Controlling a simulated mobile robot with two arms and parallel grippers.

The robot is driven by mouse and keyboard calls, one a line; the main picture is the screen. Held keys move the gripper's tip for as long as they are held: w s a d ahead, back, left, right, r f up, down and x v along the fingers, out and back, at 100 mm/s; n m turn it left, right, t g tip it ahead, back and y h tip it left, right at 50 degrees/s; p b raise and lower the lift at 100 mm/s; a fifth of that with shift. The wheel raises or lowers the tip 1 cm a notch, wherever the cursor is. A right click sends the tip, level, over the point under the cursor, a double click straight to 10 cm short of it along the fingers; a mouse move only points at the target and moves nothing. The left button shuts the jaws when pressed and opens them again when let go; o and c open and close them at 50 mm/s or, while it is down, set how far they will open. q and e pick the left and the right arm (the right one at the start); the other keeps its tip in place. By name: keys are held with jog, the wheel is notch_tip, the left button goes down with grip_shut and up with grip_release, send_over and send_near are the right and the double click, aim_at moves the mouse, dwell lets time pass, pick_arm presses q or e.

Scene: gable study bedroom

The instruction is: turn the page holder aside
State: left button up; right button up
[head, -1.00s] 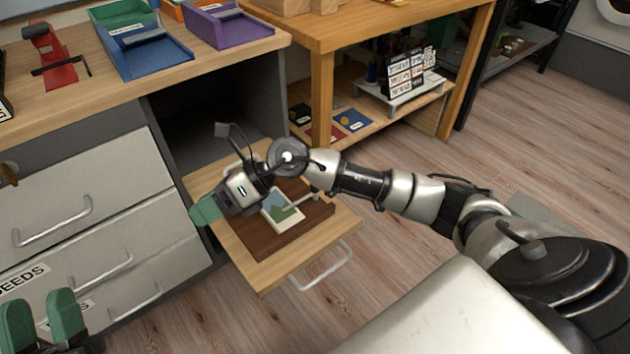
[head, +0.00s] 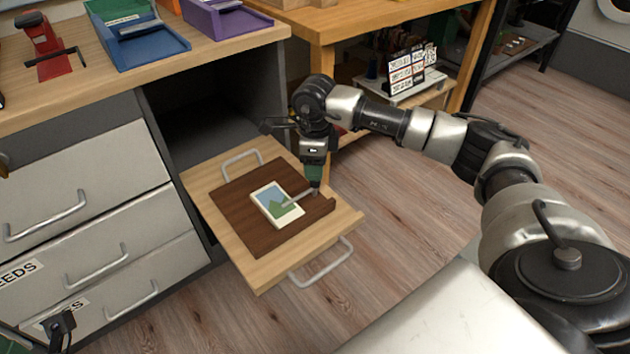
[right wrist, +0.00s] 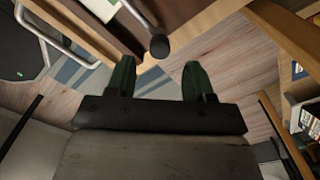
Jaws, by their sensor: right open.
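The page holder (head: 300,197) is a thin light bar on a dark brown board (head: 242,226). It lies across the lower right part of a picture card (head: 270,207). In the right wrist view the holder's bar (right wrist: 141,17) ends in a dark round knob (right wrist: 158,46). My right gripper (head: 314,184) points down at the bar's right end. Its green fingers (right wrist: 157,75) are open, with the knob ahead of the gap between them; I see no clear contact. Only a bit of my left gripper (head: 12,338) shows at the lower left corner.
The board lies on a pulled-out wooden tray (head: 262,277) with metal handles. Grey drawers (head: 80,200) stand to its left. A wooden table (head: 345,22) with a lower shelf stands behind my right arm. Open wooden floor (head: 400,225) lies to the right.

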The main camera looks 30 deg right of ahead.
aim_at(300, 195)
notch_tip(300, 195, down, 4)
jog(key=shift+f+b, duration=0.25)
jog(key=shift+b, duration=0.35)
jog(key=shift+c, duration=0.3)
grip_shut()
